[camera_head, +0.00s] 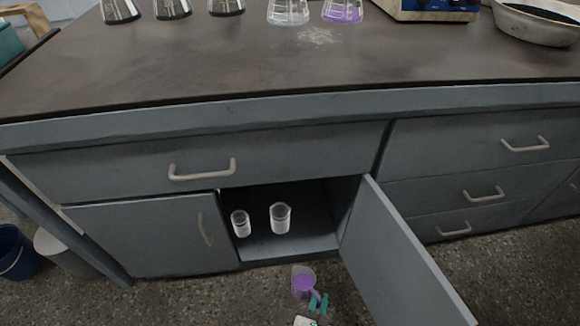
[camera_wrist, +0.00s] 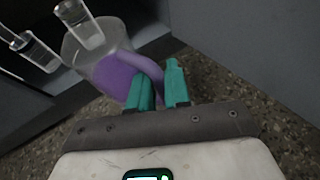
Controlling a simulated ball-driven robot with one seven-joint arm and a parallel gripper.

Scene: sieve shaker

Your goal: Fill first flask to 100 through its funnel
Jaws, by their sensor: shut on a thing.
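My gripper (camera_head: 318,304) is shut on the handle of a clear jug (camera_head: 303,282) with purple liquid in it. The jug is low in front of the open cabinet, near the floor. In the wrist view, the teal fingers of my gripper (camera_wrist: 158,82) are at the handle and the jug (camera_wrist: 112,76) is tilted in the picture. Several flasks stand at the back of the bench, cut off by the top edge: a purple one (camera_head: 343,12), a clear one (camera_head: 288,12) and dark-bottomed ones (camera_head: 172,9). No funnel is in view, and I cannot tell which flask is first.
Two clear cups (camera_head: 240,224) (camera_head: 281,218) stand in the open cabinet. Its door (camera_head: 400,262) swings out at the right. The bench top (camera_head: 200,60) overhangs above, mostly bare at the front. A blue device (camera_head: 430,8) and a pan (camera_head: 540,22) stand at the back right.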

